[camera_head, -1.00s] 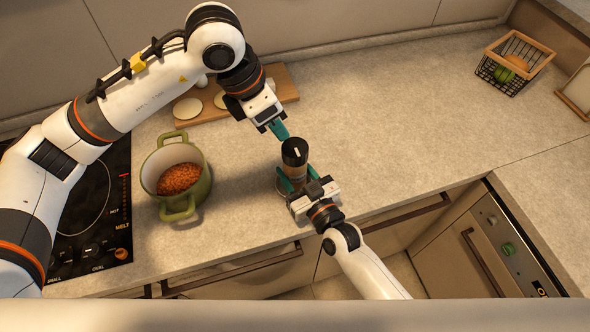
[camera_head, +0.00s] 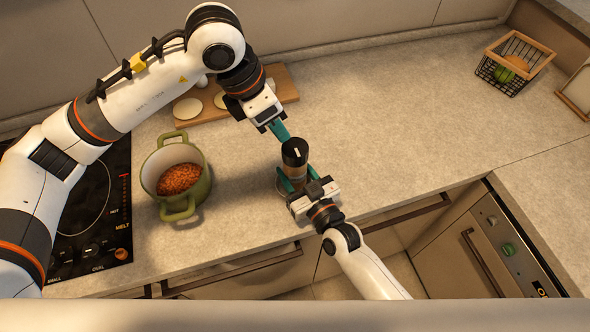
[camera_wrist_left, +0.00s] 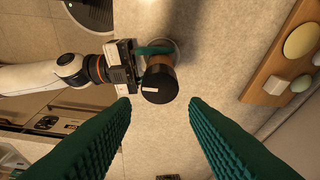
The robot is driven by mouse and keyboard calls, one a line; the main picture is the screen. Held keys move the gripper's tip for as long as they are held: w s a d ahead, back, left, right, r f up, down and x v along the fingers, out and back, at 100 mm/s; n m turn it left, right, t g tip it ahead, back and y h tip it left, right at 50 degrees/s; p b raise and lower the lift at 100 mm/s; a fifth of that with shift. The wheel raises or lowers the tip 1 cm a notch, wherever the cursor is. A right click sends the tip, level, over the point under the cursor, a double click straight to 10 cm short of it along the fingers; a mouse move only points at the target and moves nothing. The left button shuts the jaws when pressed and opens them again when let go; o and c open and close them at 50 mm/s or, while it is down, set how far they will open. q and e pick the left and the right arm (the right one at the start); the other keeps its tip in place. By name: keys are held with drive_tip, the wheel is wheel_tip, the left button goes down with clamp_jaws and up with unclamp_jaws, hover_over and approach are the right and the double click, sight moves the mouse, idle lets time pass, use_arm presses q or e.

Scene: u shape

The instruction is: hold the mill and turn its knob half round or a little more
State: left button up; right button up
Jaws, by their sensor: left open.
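The mill (camera_head: 296,170) stands upright on the counter, with a brownish clear body and a black knob (camera_head: 294,150) bearing a white mark on top. My right gripper (camera_head: 299,178) is shut on the mill's body, one teal finger on each side. My left gripper (camera_head: 280,132) is open and empty, just behind and above the knob, apart from it. In the left wrist view the black knob (camera_wrist_left: 159,86) shows ahead, between the lines of my left gripper's two spread fingers (camera_wrist_left: 160,103). The lower part of the mill is partly hidden by the right gripper.
A green pot (camera_head: 205,185) with orange-brown food stands left of the mill, beside the black hob (camera_head: 100,205). A wooden board (camera_head: 286,85) with pale round slices lies behind. A wire basket (camera_head: 515,62) stands far right. The counter right of the mill is clear.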

sight(295, 147)
use_arm(q)
drive_tip(key=o, duration=0.6)
drive_tip(key=shift+w+d+r+n, duration=0.15)
drive_tip(key=shift+d+n, duration=0.25)
drive_tip(key=shift+n, duration=0.1)
drive_tip(key=shift+c, duration=0.2)
drive_tip(key=n, duration=0.1)
drive_tip(key=d+n+g+y, duration=0.1)
drive_tip(key=w+d+r+n+y, duration=0.1)
drive_tip(key=n, duration=0.1)
drive_tip(key=shift+d, duration=0.2)
drive_tip(key=f+n, duration=0.1)
drive_tip(key=f, duration=0.2)
drive_tip(key=f+y, duration=0.1)
drive_tip(key=f, duration=0.3)
drive_tip(key=f+n, duration=0.1)
drive_tip(key=f, duration=0.3)
drive_tip(key=shift+w+d+f+n+g+y, duration=0.2)
drive_tip(key=shift+w+d+n+g+y, duration=0.1)
drive_tip(key=shift+g, duration=0.1)
drive_tip(key=c, duration=1)
